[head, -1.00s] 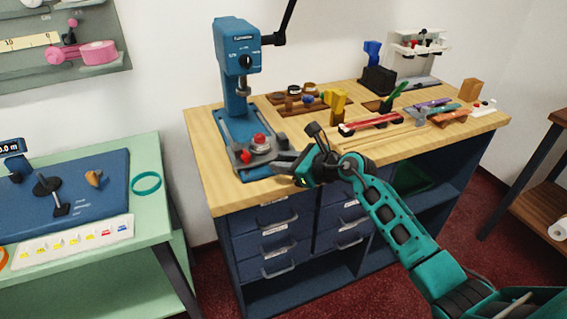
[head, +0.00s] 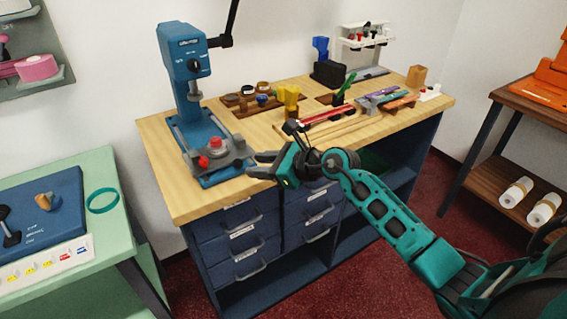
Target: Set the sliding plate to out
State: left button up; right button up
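The sliding plate (head: 224,158) is a grey plate low on the blue base of the press (head: 188,68). It sits near the base's front end, forward of the press column. A red knob (head: 203,162) and a red-topped part (head: 215,143) show at the plate. My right gripper (head: 252,164) is just right of the plate, with its fingers pointing left toward it. Its two dark fingers are spread, with nothing seen between them. A small gap seems to separate the fingertips from the plate. My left gripper is out of view.
A green table (head: 118,225) stands left, with a teal ring (head: 103,200). A brown shelf (head: 500,170) is at right.

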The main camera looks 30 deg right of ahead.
jog(key=v, duration=0.7)
jog(key=shift+s, duration=0.25)
jog(key=shift+d, duration=0.1)
jog(key=s+a+m+t+y, duration=0.25)
jog(key=a+m, duration=0.35)
jog(key=m, duration=0.3)
jog(key=s+a+f+m+g+h, duration=0.1)
jog(key=s+f+m, duration=0.4)
jog(key=m, duration=0.6)
jog(key=s+a+f+m+g+h, duration=0.1)
jog(key=s+f+m+h, duration=0.3)
jog(key=f+m, duration=0.4)
jog(key=s+a+f+m+g+h, duration=0.1)
jog(key=s+f+m, duration=0.5)
jog(key=m, duration=0.8)
jog(key=shift+a+f+h, duration=0.55)
jog(key=shift+f+h, duration=0.1)
jog(key=shift+f, duration=0.05)
jog(key=shift+s, duration=0.1)
